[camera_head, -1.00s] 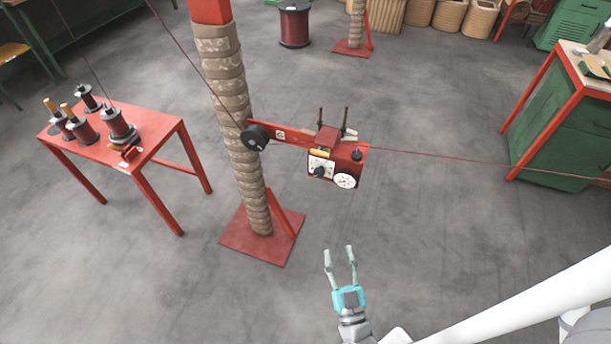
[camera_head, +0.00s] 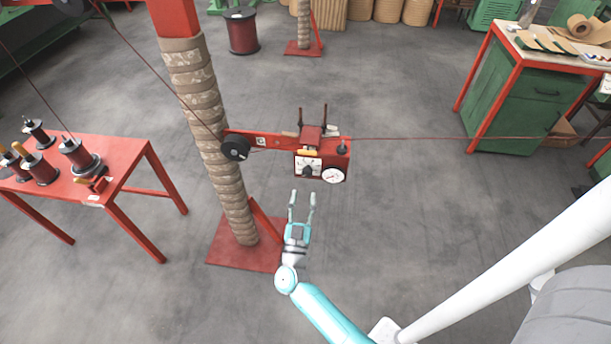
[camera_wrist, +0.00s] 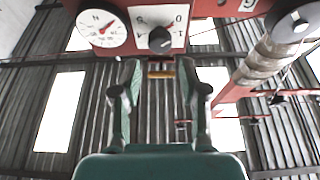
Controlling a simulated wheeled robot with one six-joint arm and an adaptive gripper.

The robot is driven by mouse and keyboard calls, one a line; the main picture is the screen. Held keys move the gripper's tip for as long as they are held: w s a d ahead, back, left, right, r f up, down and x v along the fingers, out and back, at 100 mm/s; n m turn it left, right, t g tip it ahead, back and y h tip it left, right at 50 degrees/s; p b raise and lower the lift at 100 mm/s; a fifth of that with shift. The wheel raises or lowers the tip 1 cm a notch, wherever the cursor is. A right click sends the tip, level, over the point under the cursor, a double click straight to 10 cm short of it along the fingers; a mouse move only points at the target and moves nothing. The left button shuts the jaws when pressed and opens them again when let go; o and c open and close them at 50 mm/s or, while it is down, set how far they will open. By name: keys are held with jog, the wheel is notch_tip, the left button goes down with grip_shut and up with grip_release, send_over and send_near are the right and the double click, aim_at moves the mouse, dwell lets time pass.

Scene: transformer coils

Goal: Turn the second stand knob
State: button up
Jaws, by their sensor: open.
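A red control box (camera_head: 339,158) is on an arm of the wrapped stand (camera_head: 207,108). The box has a white dial plate with a black knob (camera_head: 308,171), and a round white gauge (camera_head: 333,176) beside it. In the wrist view the knob (camera_wrist: 160,40) is on its plate, just beyond and above my fingertips, and the gauge (camera_wrist: 101,28) is to its left. My gripper (camera_head: 302,196) is open and empty, below the box in the head view. In the wrist view my gripper (camera_wrist: 159,68) has its fingers apart and clear of the knob.
A black pulley (camera_head: 235,148) and a taut red wire (camera_head: 430,138) are at the box's two sides. A red table (camera_head: 125,160) with spools stands left. A green cabinet (camera_head: 530,95) is right, and another wrapped stand (camera_head: 304,25) is at the back. Open floor lies between.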

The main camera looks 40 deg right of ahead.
aim_at(307, 175)
jog(key=x, duration=0.7)
jog(key=shift+w+d+r, duration=0.1)
jog(key=shift+d, duration=0.05)
grip_shut()
jog(key=shift+m, duration=0.5)
jog(key=m+g+h, duration=0.1)
jog(key=m, duration=0.2)
jog(key=m+g, duration=0.2)
jog(key=m, duration=0.1)
jog(key=shift+m+h, duration=0.3)
jog(key=shift+h, duration=0.1)
jog(key=shift+m+g, duration=0.8)
jog(key=shift+m, duration=0.7)
jog(key=shift+m+g, duration=0.8)
jog(key=shift+m, duration=0.7)
